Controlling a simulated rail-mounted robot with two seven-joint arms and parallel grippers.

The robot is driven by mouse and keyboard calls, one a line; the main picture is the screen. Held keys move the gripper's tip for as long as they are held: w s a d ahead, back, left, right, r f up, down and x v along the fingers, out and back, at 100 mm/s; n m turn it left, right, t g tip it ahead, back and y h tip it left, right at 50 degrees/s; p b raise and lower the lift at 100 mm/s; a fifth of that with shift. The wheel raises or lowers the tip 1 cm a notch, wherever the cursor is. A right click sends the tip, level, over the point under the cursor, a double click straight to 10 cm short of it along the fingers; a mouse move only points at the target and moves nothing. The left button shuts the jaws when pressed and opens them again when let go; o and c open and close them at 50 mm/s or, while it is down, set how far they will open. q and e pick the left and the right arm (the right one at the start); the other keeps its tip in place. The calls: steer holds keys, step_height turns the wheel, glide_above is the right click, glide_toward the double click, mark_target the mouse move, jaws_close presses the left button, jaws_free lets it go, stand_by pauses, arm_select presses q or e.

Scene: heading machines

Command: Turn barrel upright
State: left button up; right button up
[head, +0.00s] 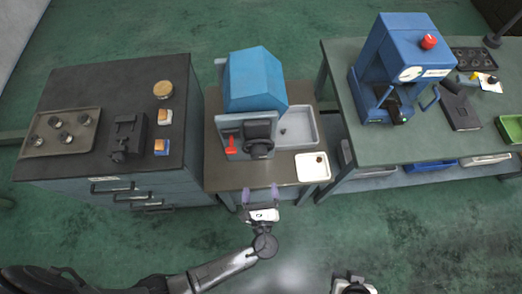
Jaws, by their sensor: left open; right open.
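The barrel (255,80) is a large blue faceted drum on the machine in the middle of the head view. I cannot tell its exact tilt from this angle. In front of it is a grey panel with a dark rounded part (259,138) and a red lever (231,147). My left gripper (261,192) is open and empty at the front edge of the machine's table, nearer to me than the panel and apart from the barrel. My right gripper (353,284) is at the bottom edge, well away from the barrel and partly cut off.
A grey basin (298,128) and a white tray (313,167) are right of the barrel. A dark-topped cabinet (85,85) with a vise (128,138) stands left. A green bench (440,135) with a blue press (375,62) stands right. The floor in front is clear.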

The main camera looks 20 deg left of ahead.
mark_target(259, 157)
arm_select(q)
steer(key=shift+m, duration=0.3)
steer(key=p+x, duration=0.1)
steer(key=x, duration=1.1)
steer(key=shift+w+d, duration=0.1)
steer(key=shift+w, duration=0.05)
steer(key=shift+x, duration=0.8)
